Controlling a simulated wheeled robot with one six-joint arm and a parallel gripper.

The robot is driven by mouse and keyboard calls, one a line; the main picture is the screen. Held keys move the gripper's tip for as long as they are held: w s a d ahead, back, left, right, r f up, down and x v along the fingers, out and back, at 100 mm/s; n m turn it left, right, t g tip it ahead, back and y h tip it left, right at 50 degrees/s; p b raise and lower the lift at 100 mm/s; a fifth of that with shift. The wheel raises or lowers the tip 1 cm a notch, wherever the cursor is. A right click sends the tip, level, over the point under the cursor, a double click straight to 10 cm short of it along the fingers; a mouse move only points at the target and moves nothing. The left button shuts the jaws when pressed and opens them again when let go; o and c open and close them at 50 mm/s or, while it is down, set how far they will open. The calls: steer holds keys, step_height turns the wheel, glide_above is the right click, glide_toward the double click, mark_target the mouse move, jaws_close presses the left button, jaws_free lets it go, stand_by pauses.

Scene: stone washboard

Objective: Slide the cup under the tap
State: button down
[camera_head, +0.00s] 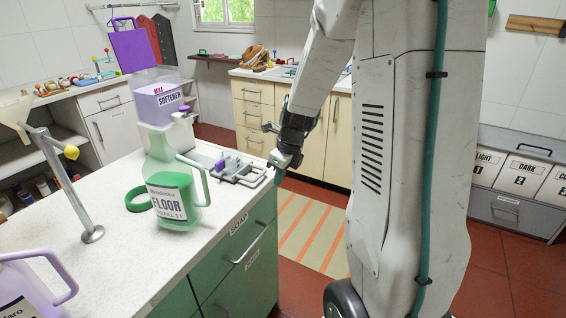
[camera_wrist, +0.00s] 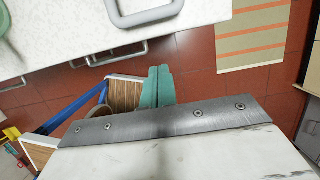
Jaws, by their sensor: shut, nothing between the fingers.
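A purple-and-white softener dispenser (camera_head: 165,100) stands on the counter, with a small purple-topped tap (camera_head: 183,113) on its right side. Below and right of the tap, a grey metal rack (camera_head: 245,176) with small purple parts (camera_head: 226,162) lies on the counter; I cannot tell whether one of these is the cup. My gripper (camera_head: 280,176) is at the counter's edge, near the rack's right end. In the wrist view its teal fingers (camera_wrist: 157,87) are together and empty over the floor, apart from a grey loop (camera_wrist: 145,14) on the counter's edge.
A green-and-white FLOOR jug (camera_head: 176,201) stands in front of the dispenser, with a green ring (camera_head: 138,199) beside it. A metal stand (camera_head: 68,185) is at the left. Drawer handles (camera_head: 250,244) jut from the counter front. A striped mat (camera_head: 305,232) lies on the red floor.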

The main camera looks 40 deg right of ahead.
steer(key=shift+w+a+f, duration=0.1)
steer(key=shift+w+a, duration=0.15)
steer(key=shift+w, duration=0.4)
steer(key=shift+w+a+f, duration=0.1)
steer(key=shift+w+a, duration=0.15)
steer(key=shift+w, duration=0.45)
steer(key=shift+w+a, duration=0.25)
steer(key=shift+w, duration=0.4)
